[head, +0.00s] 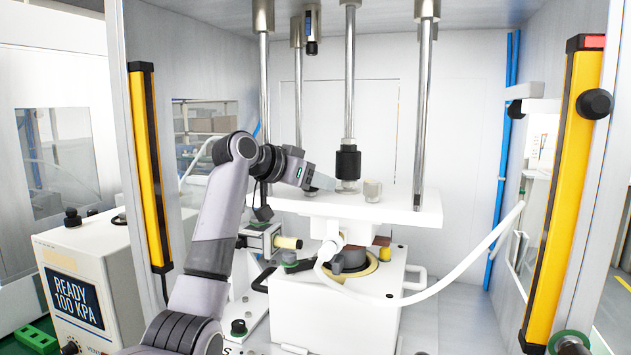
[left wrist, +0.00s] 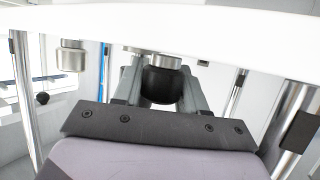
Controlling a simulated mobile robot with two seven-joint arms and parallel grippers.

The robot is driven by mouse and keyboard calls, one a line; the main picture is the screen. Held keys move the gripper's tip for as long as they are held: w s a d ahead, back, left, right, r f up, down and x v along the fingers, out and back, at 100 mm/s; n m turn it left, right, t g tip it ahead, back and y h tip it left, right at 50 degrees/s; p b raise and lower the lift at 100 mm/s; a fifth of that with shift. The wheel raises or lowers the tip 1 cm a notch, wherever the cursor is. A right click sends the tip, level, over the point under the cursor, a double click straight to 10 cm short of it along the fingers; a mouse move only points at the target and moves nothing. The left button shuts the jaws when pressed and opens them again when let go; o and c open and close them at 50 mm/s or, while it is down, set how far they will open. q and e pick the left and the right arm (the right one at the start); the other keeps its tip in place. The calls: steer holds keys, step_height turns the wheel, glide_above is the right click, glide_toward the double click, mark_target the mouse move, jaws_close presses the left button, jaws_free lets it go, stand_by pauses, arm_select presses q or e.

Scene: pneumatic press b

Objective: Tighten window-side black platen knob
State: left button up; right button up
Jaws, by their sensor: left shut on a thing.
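The black knob (head: 347,160) sits above the white platen (head: 420,207), in line with a chrome rod. A metal collar shows between the knob and the platen. My left gripper (head: 328,182) reaches in from the left, just above the platen. In the left wrist view, where the picture looks upside down, its two grey fingers stand on either side of the black knob (left wrist: 163,86) and are shut on it. The exact contact is partly hidden. My right gripper is not in view.
A short metal cylinder (head: 372,190) stands on the platen right of the knob. Chrome columns (head: 421,110) rise around it. Yellow light-curtain posts (head: 575,180) flank the opening. A white hose (head: 440,270) curves in front of the base. A control box (head: 85,280) stands at left.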

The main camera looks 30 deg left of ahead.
arm_select(q)
steer(key=shift+r, duration=0.1)
stand_by(0.3)
steer(key=o, duration=1)
steer(key=shift+s+a+r, duration=0.1)
steer(key=shift+s+a, duration=0.05)
steer(key=shift+s, duration=0.3)
steer(key=shift+b+v, duration=1)
steer(key=shift+v, duration=2.15)
